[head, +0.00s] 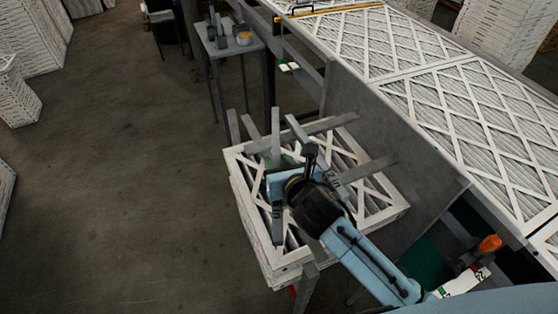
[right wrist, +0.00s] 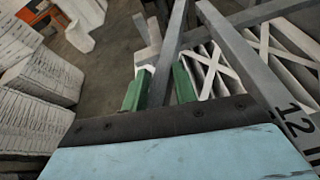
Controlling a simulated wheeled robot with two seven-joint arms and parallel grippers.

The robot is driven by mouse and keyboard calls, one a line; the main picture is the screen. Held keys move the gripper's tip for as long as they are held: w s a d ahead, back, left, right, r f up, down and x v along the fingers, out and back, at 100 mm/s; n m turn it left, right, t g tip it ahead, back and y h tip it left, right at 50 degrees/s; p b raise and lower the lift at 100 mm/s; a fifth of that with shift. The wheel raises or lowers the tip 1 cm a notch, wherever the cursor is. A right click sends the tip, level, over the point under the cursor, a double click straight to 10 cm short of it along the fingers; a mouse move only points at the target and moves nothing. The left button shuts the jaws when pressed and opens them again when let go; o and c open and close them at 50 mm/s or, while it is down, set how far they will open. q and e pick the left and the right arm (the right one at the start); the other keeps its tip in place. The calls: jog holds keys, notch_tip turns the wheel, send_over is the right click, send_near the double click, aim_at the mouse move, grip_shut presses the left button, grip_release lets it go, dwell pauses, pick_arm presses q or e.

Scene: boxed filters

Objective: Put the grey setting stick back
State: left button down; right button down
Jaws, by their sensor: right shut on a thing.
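My right gripper (head: 279,162) reaches over the stack of white-framed filters (head: 262,250) in the head view. In the right wrist view its green fingertips (right wrist: 159,88) are shut on a grey stick (right wrist: 171,45). This stick (head: 275,135) stands up beyond the gripper in the head view. The stick's lower end is hidden by the gripper. Other grey bars (head: 330,126) lie across or stand around the stack. One bar in the right wrist view carries a printed 12 (right wrist: 290,107). Whether the held stick touches the stack or another bar, I cannot tell. My left gripper is out of view.
A long bench (head: 400,150) with flat filters (head: 435,105) runs along the right. A small grey side table (head: 228,46) with dark items and a yellow-topped cup stands behind the stack. Filter piles (head: 22,45) stand far left.

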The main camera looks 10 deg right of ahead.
jog(key=shift+f, duration=0.25)
jog(key=c, duration=1)
grip_release()
jog(key=v, duration=1.3)
jog(key=shift+s+d+r, duration=0.1)
jog(key=shift+s, duration=0.05)
